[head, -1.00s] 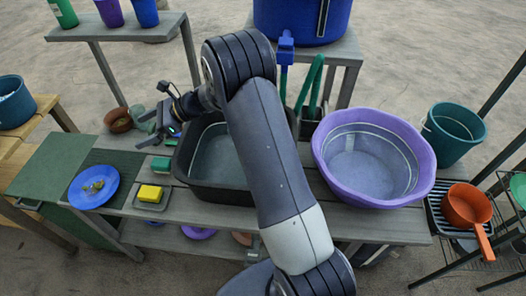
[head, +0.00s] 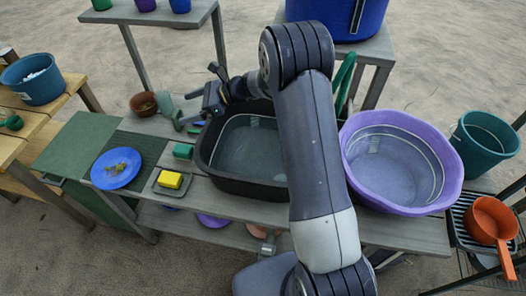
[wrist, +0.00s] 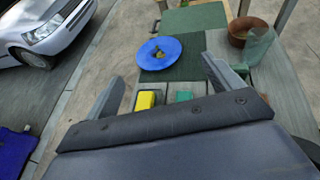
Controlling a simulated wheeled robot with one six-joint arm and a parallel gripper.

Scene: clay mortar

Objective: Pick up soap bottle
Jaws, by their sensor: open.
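The soap bottle appears to be the pale green, translucent bottle (head: 165,103) on the grey counter, right beside a brown bowl (head: 143,104). In the wrist view the bottle (wrist: 259,45) is at the upper right, beyond and to the right of my right finger. My gripper (head: 184,120) is open and empty, close to the bottle in the head view, at the left edge of the black basin. In the wrist view its fingers (wrist: 162,68) are spread apart with nothing between them, pointing toward the blue plate. Contact with the bottle does not show.
The black basin (head: 213,165) lies under my arm. A green sponge (head: 183,151), a yellow sponge (head: 170,180) and a blue plate (head: 117,168) lie left of it. A purple tub (head: 447,165) stands to the right. A small green item lies by the gripper.

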